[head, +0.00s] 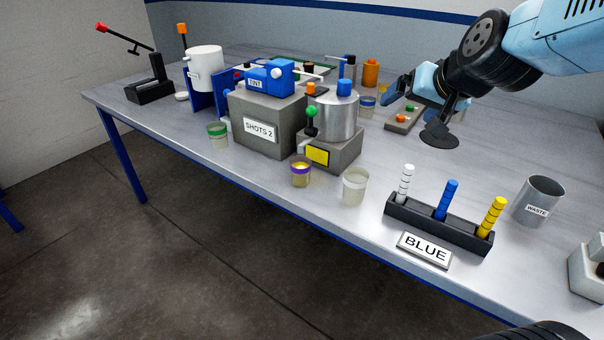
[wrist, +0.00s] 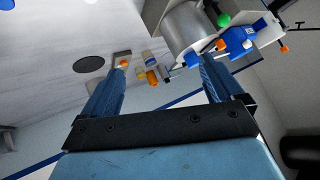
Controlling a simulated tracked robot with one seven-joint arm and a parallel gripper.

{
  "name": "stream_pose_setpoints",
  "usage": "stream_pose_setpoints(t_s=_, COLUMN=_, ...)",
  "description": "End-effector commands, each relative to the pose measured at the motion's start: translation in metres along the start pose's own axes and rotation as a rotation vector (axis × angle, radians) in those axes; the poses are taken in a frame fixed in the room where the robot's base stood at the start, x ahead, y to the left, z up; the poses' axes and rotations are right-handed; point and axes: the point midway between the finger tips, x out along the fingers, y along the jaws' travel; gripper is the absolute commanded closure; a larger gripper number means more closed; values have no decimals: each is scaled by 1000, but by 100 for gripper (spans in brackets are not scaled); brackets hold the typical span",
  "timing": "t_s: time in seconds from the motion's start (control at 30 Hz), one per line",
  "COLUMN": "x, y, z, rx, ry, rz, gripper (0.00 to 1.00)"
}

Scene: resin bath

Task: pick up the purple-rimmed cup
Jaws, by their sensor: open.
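The purple-rimmed cup (head: 300,176) is a small clear cup with amber contents. It stands upright near the table's front edge in the head view, just in front of the grey base with the yellow panel. I cannot make it out in the wrist view. My gripper (head: 392,97) is up at the back right, well behind and to the right of the cup. In the wrist view its two blue fingers (wrist: 162,65) are spread apart with nothing held between them.
A pale cup (head: 355,187) stands close to the right. The SHOTS 2 block (head: 262,128) and metal drum (head: 334,118) stand behind. A green-rimmed cup (head: 218,136) is left. The peg rack (head: 437,222), BLUE sign (head: 424,250) and WASTE can (head: 539,201) are right.

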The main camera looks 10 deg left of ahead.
Motion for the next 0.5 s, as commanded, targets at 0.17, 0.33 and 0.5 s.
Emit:
stream_pose_setpoints(t_s=0.17, x=59, y=-43, z=-11, rx=47, ry=70, rz=-47, gripper=6)
stream_pose_setpoints(t_s=0.33, x=109, y=-78, z=-10, rx=93, ry=147, rz=-47, gripper=6)
stream_pose_setpoints(t_s=0.5, x=156, y=-108, z=4, rx=123, ry=224, rz=-9, gripper=6)
